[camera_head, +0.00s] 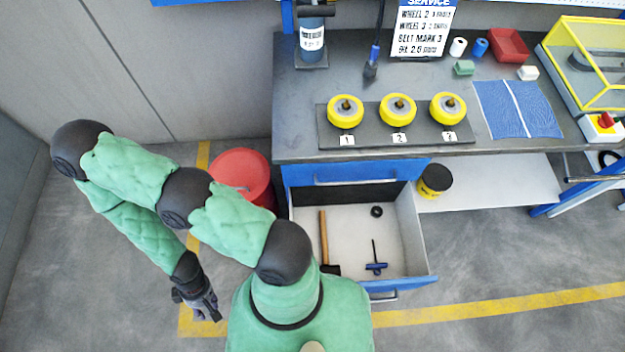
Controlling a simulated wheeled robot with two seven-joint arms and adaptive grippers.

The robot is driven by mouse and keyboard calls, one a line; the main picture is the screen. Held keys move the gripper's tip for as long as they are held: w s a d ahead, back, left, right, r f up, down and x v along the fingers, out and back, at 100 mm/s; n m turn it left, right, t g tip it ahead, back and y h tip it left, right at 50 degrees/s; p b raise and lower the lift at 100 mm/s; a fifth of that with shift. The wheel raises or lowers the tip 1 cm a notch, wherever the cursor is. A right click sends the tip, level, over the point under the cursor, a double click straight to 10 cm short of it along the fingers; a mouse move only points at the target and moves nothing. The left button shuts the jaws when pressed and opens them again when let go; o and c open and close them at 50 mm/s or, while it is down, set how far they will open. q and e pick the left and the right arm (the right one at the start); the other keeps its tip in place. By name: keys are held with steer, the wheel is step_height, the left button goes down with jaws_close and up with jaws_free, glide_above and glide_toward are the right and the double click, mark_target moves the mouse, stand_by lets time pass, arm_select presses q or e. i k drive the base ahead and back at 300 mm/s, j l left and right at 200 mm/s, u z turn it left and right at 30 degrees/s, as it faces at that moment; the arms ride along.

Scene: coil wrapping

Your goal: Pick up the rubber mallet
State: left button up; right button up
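The rubber mallet (323,238) lies in the open drawer (348,222), along its left side. Its wooden handle points to the back and its black head is at the front, close to my arm in the picture, partly covered.
A blue T-handle tool (376,267) and a black ring (377,211) lie in the drawer. A red bin (240,172) stands left of it. The bench (290,110) above holds several yellow wheels (398,108). A yellow-black tub (434,181) sits on the lower shelf.

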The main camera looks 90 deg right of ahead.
mark_target(333, 268)
steer(key=i+z, duration=0.1)
steer(key=z, duration=0.35)
steer(key=i+z, duration=0.1)
steer(key=z, duration=0.35)
steer(key=j+z, duration=0.1)
steer(key=z, duration=0.35)
steer(key=i+j+z, duration=0.15)
steer(key=z, duration=0.3)
steer(key=j+z, duration=0.15)
steer(key=z, duration=1.55)
steer(key=k+j, duration=0.15)
steer(key=k, duration=0.2)
